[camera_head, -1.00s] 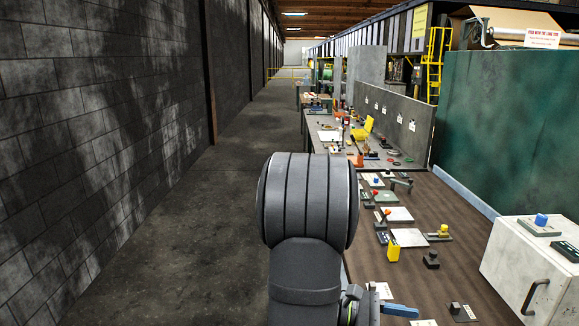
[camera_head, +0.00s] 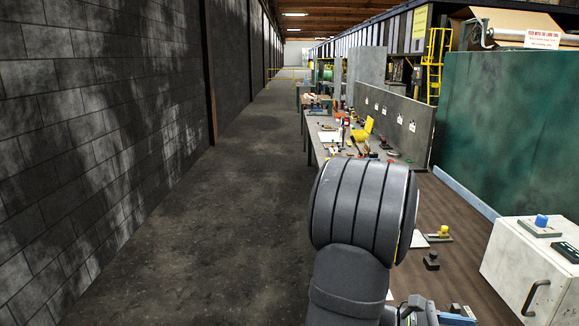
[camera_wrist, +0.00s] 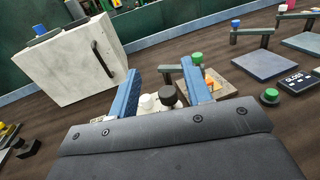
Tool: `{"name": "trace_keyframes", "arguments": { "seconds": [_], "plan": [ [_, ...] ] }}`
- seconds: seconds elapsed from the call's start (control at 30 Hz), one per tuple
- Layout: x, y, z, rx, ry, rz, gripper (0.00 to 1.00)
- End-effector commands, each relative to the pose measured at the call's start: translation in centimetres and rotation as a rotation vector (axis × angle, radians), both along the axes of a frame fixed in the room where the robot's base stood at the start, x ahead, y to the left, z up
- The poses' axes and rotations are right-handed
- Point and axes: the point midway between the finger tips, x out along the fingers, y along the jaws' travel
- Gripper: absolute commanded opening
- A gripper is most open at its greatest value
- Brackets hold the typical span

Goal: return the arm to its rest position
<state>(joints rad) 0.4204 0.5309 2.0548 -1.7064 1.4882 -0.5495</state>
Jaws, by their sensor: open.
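My gripper (camera_wrist: 160,68) shows in the wrist view with its two blue fingers apart and nothing held between them. The fingers are above the brown bench, and small parts with white, black and orange tops show behind and between them. In the head view my dark grey arm rises from the bottom over the bench's near left edge. My gripper is mostly hidden there at the bottom, with a bit of blue showing right of the arm.
The brown bench (camera_head: 460,270) carries a white box with a handle (camera_head: 530,270), a yellow-knobbed part (camera_head: 443,232) and a small black block (camera_head: 431,261). A green panel (camera_head: 515,130) stands behind. The floor aisle (camera_head: 200,230) on the left is clear, beside a block wall (camera_head: 100,130).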

Motion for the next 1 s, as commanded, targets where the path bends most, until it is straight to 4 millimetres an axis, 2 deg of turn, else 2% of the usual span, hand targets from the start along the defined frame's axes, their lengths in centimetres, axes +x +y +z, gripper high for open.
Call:
{"name": "trace_keyframes", "arguments": {
  "seconds": [0.3,0.73,1.0],
  "plan": [
    [-1.5,-4.8,0.0,0.001,0.001,-0.005,0.45],
    [-1.2,-4.4,-6.3,0.003,0.004,0.000,0.45],
    [0.1,0.0,-5.9,0.002,0.000,0.005,0.45]
  ]
}}
